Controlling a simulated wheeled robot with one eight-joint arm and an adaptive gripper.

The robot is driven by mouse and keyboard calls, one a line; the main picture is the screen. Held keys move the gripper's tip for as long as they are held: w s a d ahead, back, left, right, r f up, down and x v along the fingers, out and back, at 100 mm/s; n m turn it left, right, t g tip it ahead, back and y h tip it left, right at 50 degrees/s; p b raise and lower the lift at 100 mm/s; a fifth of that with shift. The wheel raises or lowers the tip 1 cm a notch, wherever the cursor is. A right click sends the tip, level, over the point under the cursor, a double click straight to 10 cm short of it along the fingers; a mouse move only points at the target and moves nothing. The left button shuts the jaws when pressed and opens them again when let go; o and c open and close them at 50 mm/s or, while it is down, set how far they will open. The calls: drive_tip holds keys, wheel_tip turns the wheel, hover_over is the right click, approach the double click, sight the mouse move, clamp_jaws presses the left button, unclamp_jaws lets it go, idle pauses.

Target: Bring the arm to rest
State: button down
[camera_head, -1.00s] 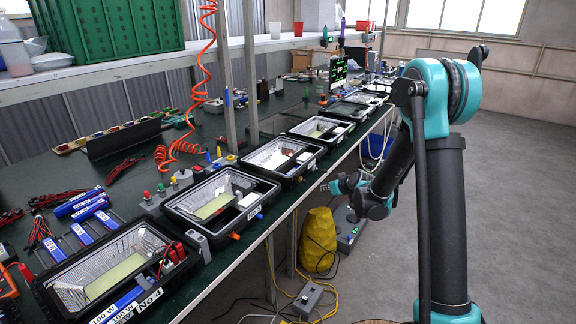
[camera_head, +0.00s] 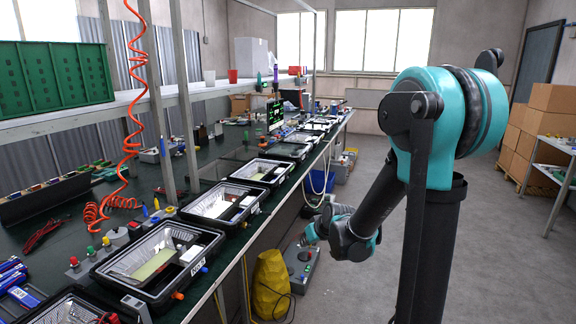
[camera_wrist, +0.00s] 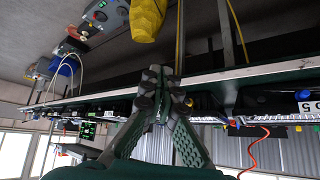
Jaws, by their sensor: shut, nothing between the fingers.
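My arm (camera_head: 428,215) stands on the right in the head view, its elbow high and its forearm slanting down to the left. My gripper (camera_head: 312,232) is partly hidden there and hangs beside the workbench edge, apart from it. In the wrist view my gripper (camera_wrist: 158,82) shows its two fingers closed together at the tips with nothing between them. The wrist view is upside down, with the floor at the top.
The green workbench (camera_head: 150,218) carries a row of black floodlight housings (camera_head: 160,259) along its front edge. A yellow bag (camera_head: 271,284) is on the floor beneath it. Cardboard boxes (camera_head: 553,105) and a side table (camera_head: 556,150) stand on the right. The floor between is open.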

drive_tip(key=s+d+f+m+g+h, duration=0.1)
drive_tip(key=s+d+m+h, duration=0.1)
drive_tip(key=s+d, duration=0.4)
drive_tip(key=s+d+f+m+g+h, duration=0.1)
drive_tip(key=s+d, duration=0.6)
drive_tip(key=s, duration=0.9)
drive_tip(key=shift+s+d+f+m+g+h, duration=0.2)
drive_tip(key=shift+s+f+m+g+h, duration=0.15)
drive_tip(key=shift+m, duration=0.55)
